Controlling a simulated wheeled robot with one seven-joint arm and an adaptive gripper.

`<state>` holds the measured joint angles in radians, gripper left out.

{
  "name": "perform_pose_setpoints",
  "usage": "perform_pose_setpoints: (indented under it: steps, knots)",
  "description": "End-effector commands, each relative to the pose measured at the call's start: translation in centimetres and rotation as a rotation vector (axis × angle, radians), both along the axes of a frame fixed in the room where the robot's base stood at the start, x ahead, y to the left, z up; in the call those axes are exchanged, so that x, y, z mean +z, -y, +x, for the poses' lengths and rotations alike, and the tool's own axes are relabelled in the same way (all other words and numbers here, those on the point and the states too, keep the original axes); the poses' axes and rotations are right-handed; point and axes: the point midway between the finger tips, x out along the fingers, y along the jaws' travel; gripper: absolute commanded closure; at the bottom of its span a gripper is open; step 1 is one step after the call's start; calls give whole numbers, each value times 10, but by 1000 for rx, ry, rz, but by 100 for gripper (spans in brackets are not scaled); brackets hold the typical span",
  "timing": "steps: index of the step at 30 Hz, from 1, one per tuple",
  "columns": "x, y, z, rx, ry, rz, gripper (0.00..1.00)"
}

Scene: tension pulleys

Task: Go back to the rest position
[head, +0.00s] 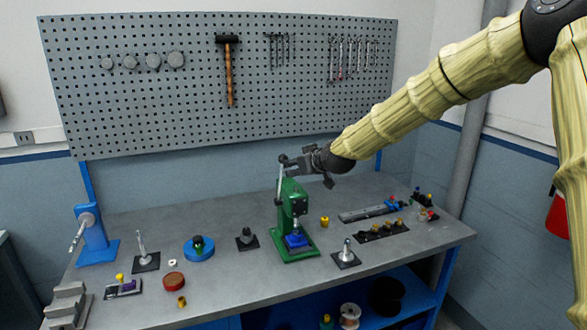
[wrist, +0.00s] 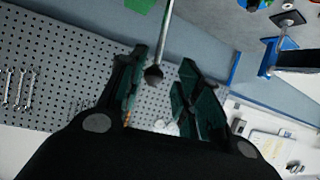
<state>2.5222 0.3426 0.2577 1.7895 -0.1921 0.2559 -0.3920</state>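My gripper (head: 290,162) is at the top of the green press (head: 293,207), beside the upper end of its lever (head: 280,185). In the wrist view the gripper (wrist: 162,60) is open, its two dark fingers spread apart. The lever's rod (wrist: 164,35) and dark knob end (wrist: 153,75) show in the gap between the fingers, with no visible contact on either side. How deep the knob lies between them I cannot tell. My arm reaches in from the upper right. A blue piece (head: 297,240) sits at the foot of the press.
The grey workbench (head: 215,285) carries several small parts and fixtures, including a blue stand (head: 95,240) at left and a blue disc (head: 199,249). A pegboard (head: 180,100) with tools stands behind. The air above the bench's left half is clear.

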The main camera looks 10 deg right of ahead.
Motion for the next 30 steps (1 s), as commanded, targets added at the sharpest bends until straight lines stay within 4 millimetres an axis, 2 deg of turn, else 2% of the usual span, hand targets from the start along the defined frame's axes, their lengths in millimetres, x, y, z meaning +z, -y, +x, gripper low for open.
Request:
perform_pose_setpoints:
  steps: [11, 14, 17, 20, 24, 26, 30]
  knots:
    - [0, 0, -2, 0, -1, 0, 66]
    - [-12, -1, -4, -1, -14, 1, 66]
    - [-45, -4, -12, -5, -51, 3, 66]
    - [-95, -7, -27, -14, -107, 8, 66]
    - [-171, -12, -55, -32, -195, 15, 66]
    - [-203, -13, -70, -40, -235, 17, 66]
    - [-275, -15, -108, -62, -327, 21, 66]
